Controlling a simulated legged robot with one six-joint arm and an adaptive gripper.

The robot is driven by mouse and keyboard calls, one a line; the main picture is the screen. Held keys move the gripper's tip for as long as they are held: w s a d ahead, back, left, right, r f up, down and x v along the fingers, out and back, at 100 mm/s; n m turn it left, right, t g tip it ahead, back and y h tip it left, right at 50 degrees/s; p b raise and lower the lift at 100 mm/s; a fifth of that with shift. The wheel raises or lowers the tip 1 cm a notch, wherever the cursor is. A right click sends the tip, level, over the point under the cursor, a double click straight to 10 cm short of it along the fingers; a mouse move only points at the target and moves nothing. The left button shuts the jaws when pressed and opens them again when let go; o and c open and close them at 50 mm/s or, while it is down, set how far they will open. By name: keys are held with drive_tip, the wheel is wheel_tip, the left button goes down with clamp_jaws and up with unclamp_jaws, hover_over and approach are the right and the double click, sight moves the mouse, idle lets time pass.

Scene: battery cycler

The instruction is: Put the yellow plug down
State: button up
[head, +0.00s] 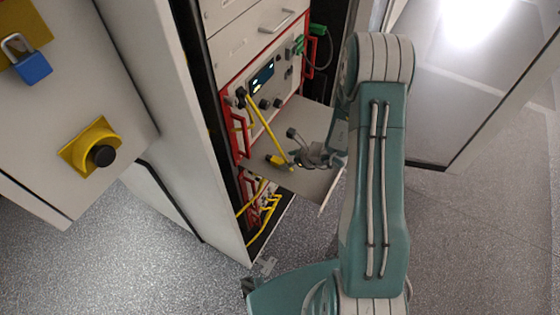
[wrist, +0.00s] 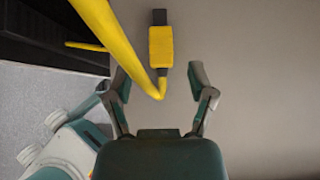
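The yellow plug (wrist: 160,47) has a dark metal tip and appears to lie on the grey shelf (wrist: 260,90). It also shows on the shelf in the head view (head: 274,160). Its yellow cable (head: 262,122) runs up to the instrument panel, and bends close to the plug in the wrist view. My gripper (wrist: 160,80) is open, with its two fingers spread wide to either side of the plug's line. The plug is just beyond the fingertips, with a visible gap on both sides. In the head view my gripper (head: 293,150) is low over the shelf.
The red-framed instrument (head: 265,80) stands in the rack behind the shelf. A green plug and cable (head: 318,32) hang at its upper right. More yellow cables (head: 262,208) run below the shelf. A cabinet with a yellow-backed black knob (head: 100,155) stands left. The open door (head: 470,80) is right.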

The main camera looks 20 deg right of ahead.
drive_tip(key=v, duration=0.7)
drive_tip(key=s+a+r+n+g, duration=0.2)
drive_tip(key=s+a+r+n, duration=0.15)
drive_tip(key=r+n, duration=0.45)
drive_tip(key=s+a+r+n+g, duration=0.1)
drive_tip(key=s+a+r+n, duration=0.2)
drive_tip(key=a+r+n, duration=0.5)
drive_tip(key=s+d+r+n+t+h, duration=0.1)
drive_tip(key=s+d+r+n+h, duration=0.1)
drive_tip(key=s+r+n, duration=0.3)
drive_tip(key=s+d+r+n+t+h, duration=0.1)
drive_tip(key=s+d+r+n+h, duration=0.2)
drive_tip(key=s+r+n, duration=0.3)
drive_tip(key=s+r+h, duration=0.1)
drive_tip(key=s+r, duration=0.2)
drive_tip(key=r, duration=0.1)
drive_tip(key=shift+s+d+h, duration=0.2)
drive_tip(key=shift+h, duration=0.1)
